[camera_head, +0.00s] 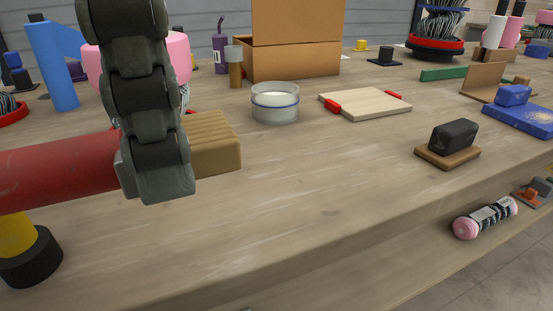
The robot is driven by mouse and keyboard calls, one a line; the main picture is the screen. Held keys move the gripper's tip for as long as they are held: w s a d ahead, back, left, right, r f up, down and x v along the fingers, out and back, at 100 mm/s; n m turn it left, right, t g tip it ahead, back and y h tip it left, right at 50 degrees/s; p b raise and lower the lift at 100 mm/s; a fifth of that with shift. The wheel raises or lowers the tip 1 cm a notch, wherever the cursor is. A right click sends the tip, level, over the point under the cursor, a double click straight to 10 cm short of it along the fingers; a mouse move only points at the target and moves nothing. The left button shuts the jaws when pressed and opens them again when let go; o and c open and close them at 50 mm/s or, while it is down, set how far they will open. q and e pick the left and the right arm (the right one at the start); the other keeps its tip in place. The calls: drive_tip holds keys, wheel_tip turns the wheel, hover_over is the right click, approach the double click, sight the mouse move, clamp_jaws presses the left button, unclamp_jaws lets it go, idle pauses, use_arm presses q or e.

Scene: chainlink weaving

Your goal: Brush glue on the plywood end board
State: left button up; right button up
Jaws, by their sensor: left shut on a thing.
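My left gripper (155,165), dark grey, reaches down from the top left and is shut on a brush. The brush's thick red handle (60,172) runs to the left edge, and its ridged tan bristle end (213,142) points right. The gripper hides the brush's middle. I cannot tell whether the bristles touch the table. A clear round glue pot (275,106) with white contents stands right of the bristles, apart from them. The plywood end board (366,103), pale with red pieces at two sides, lies flat right of the pot. My right gripper is not in view.
A cardboard box (295,58) and a purple bottle (220,52) stand behind the pot. A black block on a brown base (449,142) sits near the right front edge. A blue box (520,118) lies far right. The table's front middle (310,190) is clear.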

use_arm(q)
drive_tip(key=shift+s, duration=0.15)
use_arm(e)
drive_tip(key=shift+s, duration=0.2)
